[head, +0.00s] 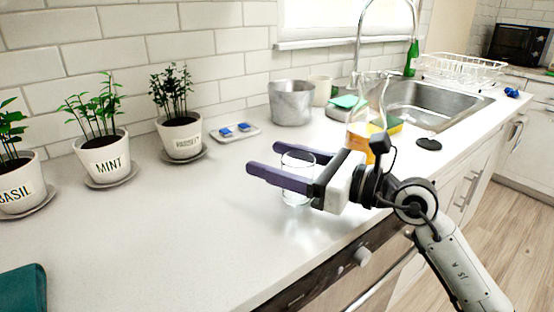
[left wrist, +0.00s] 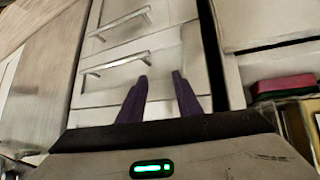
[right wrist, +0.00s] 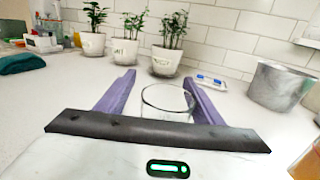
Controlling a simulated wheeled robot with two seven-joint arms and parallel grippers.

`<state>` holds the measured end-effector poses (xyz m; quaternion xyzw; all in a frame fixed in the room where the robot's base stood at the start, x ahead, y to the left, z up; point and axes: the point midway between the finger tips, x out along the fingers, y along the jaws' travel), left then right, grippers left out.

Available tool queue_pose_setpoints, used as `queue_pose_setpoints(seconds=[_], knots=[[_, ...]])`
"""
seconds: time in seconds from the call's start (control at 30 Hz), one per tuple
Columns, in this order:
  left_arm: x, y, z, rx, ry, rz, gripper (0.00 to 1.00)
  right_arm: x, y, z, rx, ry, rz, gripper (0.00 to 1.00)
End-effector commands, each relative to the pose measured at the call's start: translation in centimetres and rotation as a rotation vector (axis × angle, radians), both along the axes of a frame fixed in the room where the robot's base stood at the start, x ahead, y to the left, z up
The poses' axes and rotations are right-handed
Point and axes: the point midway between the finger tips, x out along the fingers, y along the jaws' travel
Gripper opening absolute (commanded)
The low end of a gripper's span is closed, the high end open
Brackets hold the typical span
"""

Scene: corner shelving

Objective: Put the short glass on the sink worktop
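The short glass (head: 298,196) is clear and upright, and it appears to stand on the white worktop near its front edge. My right gripper (head: 264,158) is open, with its purple fingers on either side of the glass. In the right wrist view the glass (right wrist: 166,100) is between the fingers, close to the right finger and with a gap to the left one. The sink (head: 432,104) is at the back right, with worktop around it. My left gripper (left wrist: 160,76) is open and empty, in front of white drawers, and is outside the head view.
A glass container with amber liquid (head: 362,128) stands just behind my right gripper. A metal pot (head: 291,103), a dish rack (head: 462,68) and a black disc (head: 428,144) are near the sink. Potted herbs (head: 108,160) line the wall. The left worktop is mostly clear.

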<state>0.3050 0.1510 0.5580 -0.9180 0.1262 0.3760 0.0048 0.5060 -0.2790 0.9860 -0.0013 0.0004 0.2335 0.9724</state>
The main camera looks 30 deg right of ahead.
Motion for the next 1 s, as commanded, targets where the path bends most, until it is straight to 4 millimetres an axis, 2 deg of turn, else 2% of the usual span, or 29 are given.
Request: queue_pose_setpoints(seconds=[0.3, 0.43, 0.8, 1.0], knots=[[0.0, 0.1, 0.1, 0.001, 0.0, 0.0, 0.31, 0.0, 0.0, 0.3, 0.0, -0.001, -0.001, 0.65], [0.1, 0.1, -0.2, 0.002, -0.001, 0.001, 0.31, -0.9, -0.5, 0.0, 0.0, 0.0, -0.002, 0.65], [0.1, 0.1, -1.6, -0.001, 0.0, -0.001, 0.31, -6.9, -3.6, -0.2, 0.002, 0.002, -0.004, 0.65], [0.1, 0.1, -1.8, -0.002, -0.001, -0.001, 0.31, -9.4, -4.9, 0.0, 0.003, 0.0, -0.003, 0.65]])
